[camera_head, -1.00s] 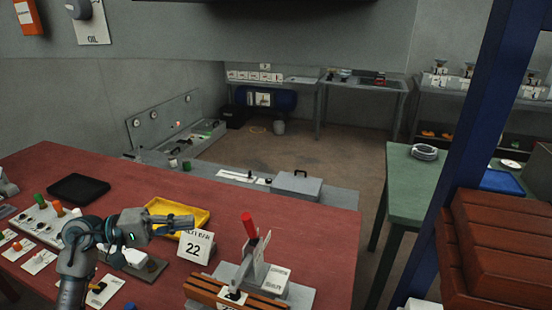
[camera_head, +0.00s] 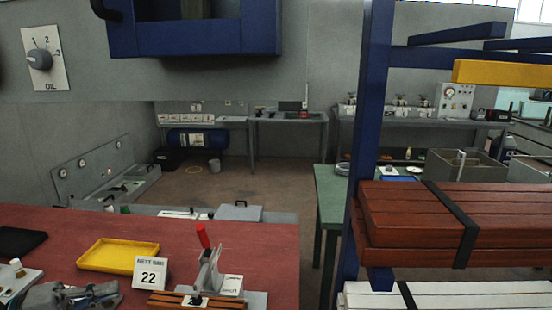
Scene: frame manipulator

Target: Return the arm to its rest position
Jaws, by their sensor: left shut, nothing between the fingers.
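My left gripper (camera_head: 97,294) shows at the bottom left of the head view, low over the red table (camera_head: 240,240). It is shut and empty, and points to the right. It lies in front of the yellow tray (camera_head: 118,255) and left of the white card marked 22 (camera_head: 150,275). Most of my left arm is cut off by the bottom edge. My right gripper is not in view.
A fixture with a red handle (camera_head: 203,237) stands at the table's front right. A black tray (camera_head: 18,242) is at the left. A blue post (camera_head: 366,140) and a rack of red-brown beams (camera_head: 460,215) stand at the right. A green table (camera_head: 329,190) is behind.

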